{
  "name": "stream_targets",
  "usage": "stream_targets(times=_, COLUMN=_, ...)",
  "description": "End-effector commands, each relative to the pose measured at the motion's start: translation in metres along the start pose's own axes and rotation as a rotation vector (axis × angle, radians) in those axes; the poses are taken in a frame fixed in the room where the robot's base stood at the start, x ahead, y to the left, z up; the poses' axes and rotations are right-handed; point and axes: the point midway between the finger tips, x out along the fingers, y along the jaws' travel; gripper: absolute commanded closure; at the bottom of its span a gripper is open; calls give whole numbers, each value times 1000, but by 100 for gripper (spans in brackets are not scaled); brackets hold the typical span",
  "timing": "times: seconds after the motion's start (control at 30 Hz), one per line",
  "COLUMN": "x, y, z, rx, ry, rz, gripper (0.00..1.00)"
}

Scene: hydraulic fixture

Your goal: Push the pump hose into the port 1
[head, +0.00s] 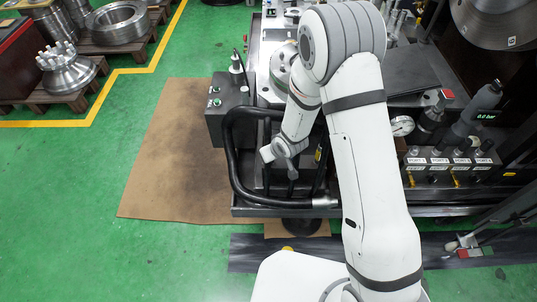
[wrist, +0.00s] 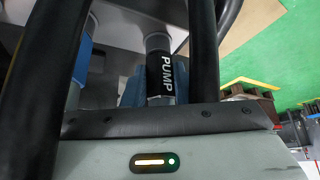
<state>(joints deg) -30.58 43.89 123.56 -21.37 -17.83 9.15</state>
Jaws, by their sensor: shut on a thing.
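My gripper (head: 289,168) is low over the dark tray beside the black control box, partly hidden by my own arm in the head view. In the wrist view the pump hose end (wrist: 167,72), a black sleeve with white PUMP lettering and metal at both ends, stands between the jaws, and my gripper (wrist: 158,92) is shut on it. Its lower part is hidden by my wrist. Port 1 is in the row of labelled ports (head: 446,165) on the block at the right, well apart from my gripper.
A thick black hose (head: 234,160) loops around the left of my gripper. Two dark hoses (wrist: 204,50) cross close to the wrist camera. A pressure gauge (head: 402,126) and a display (head: 487,116) reading 0.0 bar are near the ports. Open green floor lies left.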

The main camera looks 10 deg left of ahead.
Motion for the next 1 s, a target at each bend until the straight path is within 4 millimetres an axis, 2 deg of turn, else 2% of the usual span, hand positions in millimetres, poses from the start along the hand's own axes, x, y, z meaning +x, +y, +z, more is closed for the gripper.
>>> stream_targets(times=1.0, x=-41, y=0, z=-24, rx=0, ry=1, rz=0, gripper=98)
